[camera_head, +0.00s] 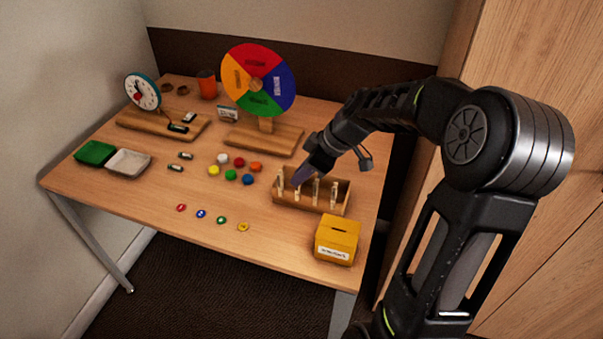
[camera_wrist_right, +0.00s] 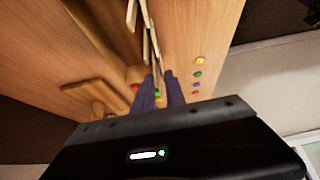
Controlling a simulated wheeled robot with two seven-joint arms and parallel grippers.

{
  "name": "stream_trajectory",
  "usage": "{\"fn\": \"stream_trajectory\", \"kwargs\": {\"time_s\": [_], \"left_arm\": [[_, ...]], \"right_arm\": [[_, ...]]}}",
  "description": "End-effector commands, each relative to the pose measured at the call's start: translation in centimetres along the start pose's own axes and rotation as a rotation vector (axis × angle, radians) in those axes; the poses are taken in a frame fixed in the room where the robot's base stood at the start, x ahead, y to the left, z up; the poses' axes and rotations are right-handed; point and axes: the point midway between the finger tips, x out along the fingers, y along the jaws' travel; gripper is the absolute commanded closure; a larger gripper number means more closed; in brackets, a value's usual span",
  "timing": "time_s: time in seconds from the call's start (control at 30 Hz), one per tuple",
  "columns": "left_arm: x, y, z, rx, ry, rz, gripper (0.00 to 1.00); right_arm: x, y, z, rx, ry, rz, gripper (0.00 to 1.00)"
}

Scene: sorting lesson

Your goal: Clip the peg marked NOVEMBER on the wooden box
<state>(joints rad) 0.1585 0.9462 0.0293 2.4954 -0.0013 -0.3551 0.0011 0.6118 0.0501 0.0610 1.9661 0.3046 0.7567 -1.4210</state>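The wooden box (camera_head: 312,207) is a long, low, open box at the right of the table. Several pale wooden pegs (camera_head: 315,190) stand upright along it. I cannot read any marking on them, so I cannot tell which is NOVEMBER. My right gripper (camera_head: 299,179) points down at the left part of the box, among the pegs. In the right wrist view its two purple fingers (camera_wrist_right: 160,91) are apart, with coloured spots showing through the gap. The row of pegs (camera_wrist_right: 146,35) runs towards the fingers; contact is unclear. My left gripper is not in view.
A yellow slotted box (camera_head: 337,240) stands in front of the wooden box. Several coloured discs (camera_head: 231,175) and small tokens (camera_head: 201,213) lie to the left. A colour wheel (camera_head: 258,80) stands behind. A clock (camera_head: 142,91) and trays (camera_head: 128,162) are farther left.

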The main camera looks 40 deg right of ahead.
Motion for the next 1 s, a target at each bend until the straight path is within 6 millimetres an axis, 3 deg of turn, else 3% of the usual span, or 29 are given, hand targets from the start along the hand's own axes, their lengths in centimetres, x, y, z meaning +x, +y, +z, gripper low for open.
{"fn": "stream_trajectory", "kwargs": {"time_s": [0.27,0.57,0.77,1.0], "left_arm": [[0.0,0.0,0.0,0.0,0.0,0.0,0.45],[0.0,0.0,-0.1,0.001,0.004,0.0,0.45],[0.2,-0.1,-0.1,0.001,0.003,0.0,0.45],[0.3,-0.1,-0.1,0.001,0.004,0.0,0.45]], "right_arm": [[0.0,0.0,0.0,0.0,0.0,0.0,0.67],[-0.1,0.0,0.0,0.0,0.0,0.0,0.67],[-2.1,0.1,0.0,0.0,0.001,0.005,0.67],[-6.1,0.1,0.0,0.0,0.001,0.004,0.67]]}}
